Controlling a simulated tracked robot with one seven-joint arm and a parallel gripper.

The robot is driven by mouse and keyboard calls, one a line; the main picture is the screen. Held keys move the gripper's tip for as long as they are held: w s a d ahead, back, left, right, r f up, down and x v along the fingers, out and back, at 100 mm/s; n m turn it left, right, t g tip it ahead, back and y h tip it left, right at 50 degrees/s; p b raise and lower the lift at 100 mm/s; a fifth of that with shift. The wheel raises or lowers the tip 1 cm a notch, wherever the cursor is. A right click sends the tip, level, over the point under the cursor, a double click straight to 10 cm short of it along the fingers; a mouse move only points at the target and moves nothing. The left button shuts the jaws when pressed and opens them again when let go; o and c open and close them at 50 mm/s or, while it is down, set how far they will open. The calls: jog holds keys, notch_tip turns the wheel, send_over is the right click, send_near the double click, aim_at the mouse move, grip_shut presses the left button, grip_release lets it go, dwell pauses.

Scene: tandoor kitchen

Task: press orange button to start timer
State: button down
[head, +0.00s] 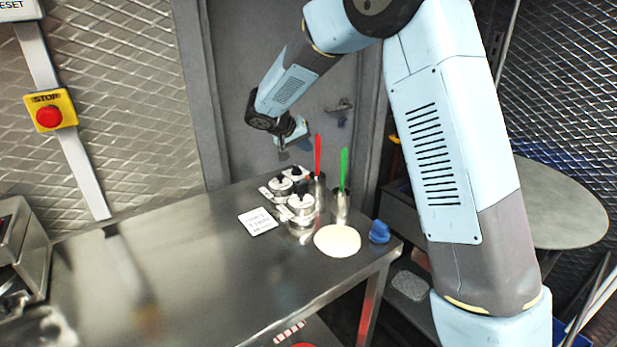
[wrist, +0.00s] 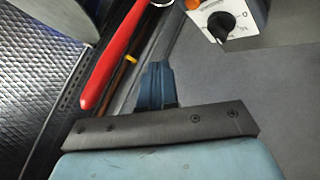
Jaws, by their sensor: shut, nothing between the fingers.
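A red mushroom button (head: 48,117) on a yellow box marked STOP is fixed to a post on the left wall. My gripper (head: 290,140) is raised above the back of the steel table, in front of the grey door. In the wrist view its blue fingers (wrist: 156,84) are together with nothing between them. A pale control box with a black dial (wrist: 222,26) is at the wrist view's upper right, apart from the fingers. A long red handle (wrist: 115,58) shows left of the fingers.
The steel table (head: 190,255) is mostly bare at its left and front. Lidded pots (head: 301,207), a red-handled utensil (head: 317,155), a green-handled one (head: 343,168), a white card (head: 258,221), a flatbread (head: 337,240) and a blue object (head: 379,231) crowd its right end.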

send_over(306, 179)
jog(key=shift+w+f, duration=0.1)
jog(key=shift+f, duration=3.2)
jog(key=shift+f, duration=0.8)
jog(key=shift+r, duration=0.15)
dwell(0.4)
jog(key=shift+r, duration=0.75)
jog(key=shift+r, duration=2.5)
